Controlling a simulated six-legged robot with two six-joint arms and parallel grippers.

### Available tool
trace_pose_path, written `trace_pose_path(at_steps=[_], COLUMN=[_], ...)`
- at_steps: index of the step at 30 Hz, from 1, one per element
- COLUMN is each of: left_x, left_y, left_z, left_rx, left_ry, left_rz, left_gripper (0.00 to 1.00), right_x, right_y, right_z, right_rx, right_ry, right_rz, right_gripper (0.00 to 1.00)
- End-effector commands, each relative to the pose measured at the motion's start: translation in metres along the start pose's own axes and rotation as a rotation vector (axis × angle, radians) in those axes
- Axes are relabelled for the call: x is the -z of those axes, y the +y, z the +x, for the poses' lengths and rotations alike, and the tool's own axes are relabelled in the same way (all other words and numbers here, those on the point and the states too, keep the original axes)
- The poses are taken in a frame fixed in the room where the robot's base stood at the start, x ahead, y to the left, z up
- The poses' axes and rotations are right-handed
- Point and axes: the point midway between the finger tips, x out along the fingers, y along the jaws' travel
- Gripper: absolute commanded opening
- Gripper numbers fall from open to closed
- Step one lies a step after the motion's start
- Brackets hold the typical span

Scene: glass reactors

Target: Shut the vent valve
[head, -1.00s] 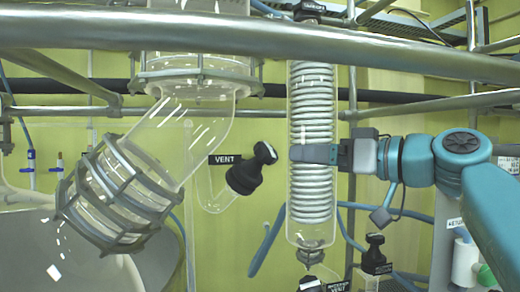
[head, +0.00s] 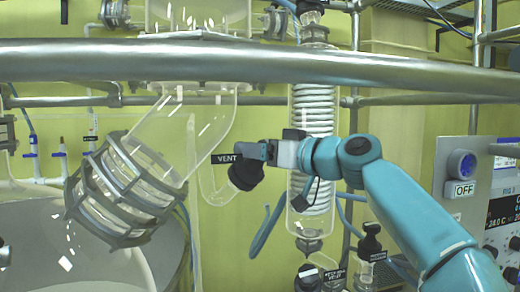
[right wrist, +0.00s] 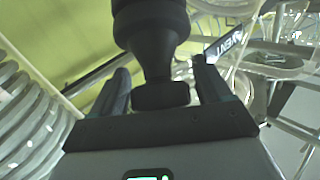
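The black vent valve (head: 244,176) sits on a glass side branch in the middle of the head view, beside its VENT label (head: 222,159). My right gripper (head: 258,152) reaches it from the right and hides its handle there. In the right wrist view the valve body (right wrist: 150,25) comes down from the top, and its handle (right wrist: 160,95) lies between the two fingers of my right gripper (right wrist: 163,88). The fingers stand apart on either side of the handle, and I see no clear grip on it. My left gripper is not in view.
A thick metal rail (head: 300,62) crosses in front of the glassware. A glass coil condenser (head: 312,110) stands just right of the valve, behind my right arm. A caged glass flange (head: 125,190) is at left. A control panel (head: 480,190) is at right.

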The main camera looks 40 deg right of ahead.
Motion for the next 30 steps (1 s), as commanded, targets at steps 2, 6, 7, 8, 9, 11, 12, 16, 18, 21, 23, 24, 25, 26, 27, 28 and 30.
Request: trace_pose_path(at_steps=[2,6,7,8,9,11,12,16,18,21,23,24,25,26,27,28,30], left_x=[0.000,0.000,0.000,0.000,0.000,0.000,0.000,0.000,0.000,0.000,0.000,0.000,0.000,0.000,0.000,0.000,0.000], left_y=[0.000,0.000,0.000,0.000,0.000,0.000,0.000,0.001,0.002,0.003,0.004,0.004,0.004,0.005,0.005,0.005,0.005], left_z=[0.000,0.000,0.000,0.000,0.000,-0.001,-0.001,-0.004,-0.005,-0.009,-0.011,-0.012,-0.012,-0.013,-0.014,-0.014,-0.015], left_rx=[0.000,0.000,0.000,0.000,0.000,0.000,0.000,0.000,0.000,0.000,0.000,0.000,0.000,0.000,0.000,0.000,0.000], left_ry=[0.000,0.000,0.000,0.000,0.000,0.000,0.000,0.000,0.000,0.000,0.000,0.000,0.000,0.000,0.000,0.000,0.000], left_rz=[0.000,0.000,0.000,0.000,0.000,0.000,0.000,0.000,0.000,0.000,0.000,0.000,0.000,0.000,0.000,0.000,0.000], left_gripper=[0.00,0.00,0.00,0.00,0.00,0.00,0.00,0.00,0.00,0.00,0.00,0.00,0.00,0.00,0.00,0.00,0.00], right_x=[0.000,0.000,0.000,0.000,0.000,0.001,0.001,0.002,0.002,0.002,0.002,0.002,0.002,0.002,0.002,0.002,0.001], right_y=[0.000,0.000,0.000,0.000,0.000,-0.001,-0.001,0.000,0.000,0.000,0.001,0.001,0.001,0.002,0.002,0.002,0.003], right_z=[0.000,0.000,-0.001,-0.001,-0.001,-0.001,-0.001,-0.001,-0.001,-0.001,-0.001,-0.001,-0.001,-0.001,-0.001,-0.001,-0.001], right_rx=[0.000,0.001,0.001,0.001,0.000,-0.003,-0.008,-0.034,-0.057,-0.102,-0.135,-0.159,-0.178,-0.196,-0.221,-0.241,-0.285], right_ry=[0.000,0.000,0.000,0.000,0.000,0.000,0.001,0.000,0.000,0.000,0.000,0.001,0.001,0.001,0.002,0.002,0.001], right_rz=[0.000,0.001,0.001,0.001,0.002,0.006,0.010,0.035,0.059,0.103,0.135,0.157,0.173,0.191,0.215,0.234,0.278], right_gripper=[0.52,0.27,0.27,0.27,0.27,0.27,0.27,0.27,0.27,0.27,0.27,0.27,0.27,0.27,0.27,0.27,0.27])
